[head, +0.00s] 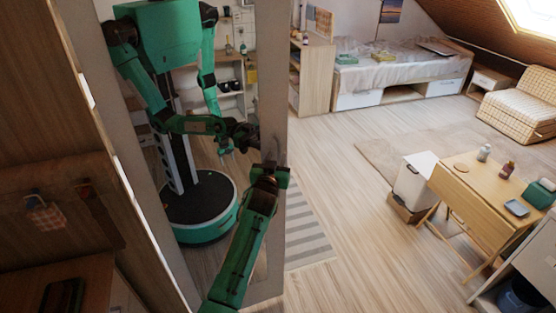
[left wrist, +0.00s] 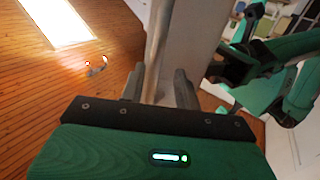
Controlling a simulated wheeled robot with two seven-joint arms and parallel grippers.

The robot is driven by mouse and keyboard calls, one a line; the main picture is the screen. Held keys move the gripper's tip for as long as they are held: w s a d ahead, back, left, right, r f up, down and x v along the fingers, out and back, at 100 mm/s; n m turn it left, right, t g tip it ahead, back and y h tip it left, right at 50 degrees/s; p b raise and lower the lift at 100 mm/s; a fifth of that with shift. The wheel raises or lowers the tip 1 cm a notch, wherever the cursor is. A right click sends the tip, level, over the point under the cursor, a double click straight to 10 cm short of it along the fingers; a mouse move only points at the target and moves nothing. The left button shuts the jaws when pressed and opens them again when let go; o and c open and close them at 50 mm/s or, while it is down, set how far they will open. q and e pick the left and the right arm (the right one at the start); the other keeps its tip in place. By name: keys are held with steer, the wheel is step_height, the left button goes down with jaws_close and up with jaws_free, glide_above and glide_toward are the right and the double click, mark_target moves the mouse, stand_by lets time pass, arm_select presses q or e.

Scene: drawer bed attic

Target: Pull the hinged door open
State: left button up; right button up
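The hinged door (head: 271,70) is a tall panel with a pale frame and a mirror. The mirror shows a reflection of my own green body and arms. My left gripper (head: 270,165) is at the door's right edge, about mid-height in the head view. In the left wrist view the two fingers of my left gripper (left wrist: 160,88) straddle the edge of the door (left wrist: 182,35) and appear closed on it; the exact contact is hard to see. My right gripper shows only as part of the reflection.
Dark wooden panelling with hooks and a hanging cloth (head: 46,215) is close on the left. Open wooden floor (head: 350,230) lies right of the door. A small wooden table (head: 475,195), a white bin (head: 413,180) and a bed (head: 395,70) stand farther right and back.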

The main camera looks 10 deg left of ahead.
arm_select(q)
steer(key=shift+s+d, duration=0.1)
steer(key=s+b, duration=0.4)
steer(key=s, duration=0.9)
steer(key=shift+s+a, duration=0.2)
steer(key=shift+s, duration=0.2)
